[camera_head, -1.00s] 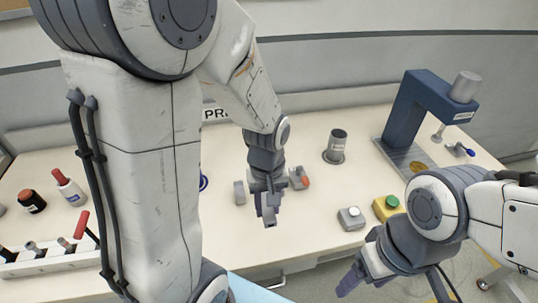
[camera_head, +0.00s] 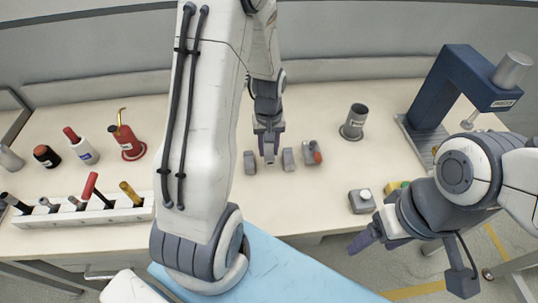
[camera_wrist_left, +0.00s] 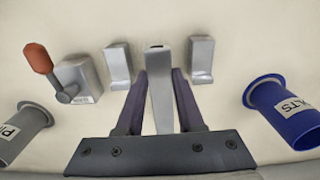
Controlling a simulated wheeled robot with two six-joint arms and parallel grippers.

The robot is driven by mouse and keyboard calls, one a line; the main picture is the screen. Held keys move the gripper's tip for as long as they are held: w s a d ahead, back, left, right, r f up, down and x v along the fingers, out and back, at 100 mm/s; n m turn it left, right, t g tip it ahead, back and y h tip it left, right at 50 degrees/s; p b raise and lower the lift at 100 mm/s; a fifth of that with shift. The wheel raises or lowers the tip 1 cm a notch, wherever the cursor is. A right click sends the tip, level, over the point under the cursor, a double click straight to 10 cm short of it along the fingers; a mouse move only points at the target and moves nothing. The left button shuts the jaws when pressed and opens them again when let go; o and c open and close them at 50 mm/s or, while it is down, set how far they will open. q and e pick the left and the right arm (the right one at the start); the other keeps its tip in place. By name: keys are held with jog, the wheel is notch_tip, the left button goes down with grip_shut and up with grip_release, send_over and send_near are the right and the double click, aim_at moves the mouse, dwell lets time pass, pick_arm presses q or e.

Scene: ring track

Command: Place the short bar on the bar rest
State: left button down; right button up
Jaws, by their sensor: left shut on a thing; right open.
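The short bar (camera_wrist_left: 160,92) is a plain grey bar between the two dark fingers of my left gripper (camera_wrist_left: 160,98). In the head view, my left gripper (camera_head: 268,143) points down between two grey posts, with the bar mostly hidden. The posts look like the bar rest: left post (camera_head: 250,162) and right post (camera_head: 289,160). In the wrist view they stand either side of the bar's far end, left (camera_wrist_left: 118,64) and right (camera_wrist_left: 201,60). I cannot tell whether the bar touches them. My right gripper (camera_head: 362,242) is open and empty at the table's front.
A switch box with an orange handle (camera_head: 312,153) stands right of the posts, a grey cup (camera_head: 355,122) behind it. A blue cup (camera_wrist_left: 278,108) shows in the wrist view. A white tool rack (camera_head: 85,214) and bottles are at left, a blue press (camera_head: 445,88) at right.

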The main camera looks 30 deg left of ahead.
pick_arm(q)
jog(key=shift+f, duration=1.95)
jog(key=shift+f, duration=0.2)
jog(key=c, duration=0.5)
grip_release()
